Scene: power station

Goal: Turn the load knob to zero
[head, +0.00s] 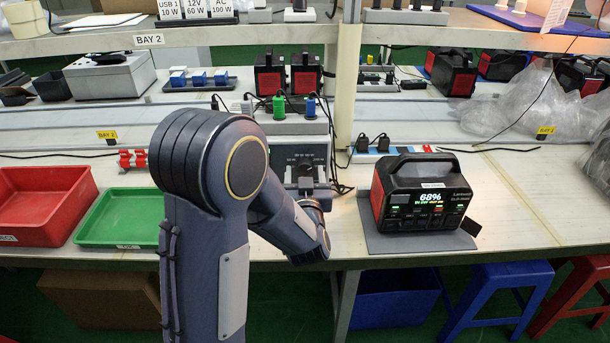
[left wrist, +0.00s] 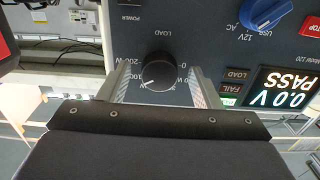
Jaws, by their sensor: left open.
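The load knob (left wrist: 158,70) is black and round, on a dark tester panel with watt marks around it. Its white pointer line points to the lower left of the left wrist picture, where the labels are upside down. My left gripper (left wrist: 160,82) is open, with one finger on each side of the knob; I cannot tell whether they touch it. My right gripper is not in view.
The panel also has a blue selector knob (left wrist: 265,12), a display (left wrist: 285,92) reading 0.0 V PASS and a red stop button (left wrist: 311,25). A power station (head: 425,198) showing 68% stands right of my arm. Red (head: 88,212) and green (head: 100,237) trays lie left.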

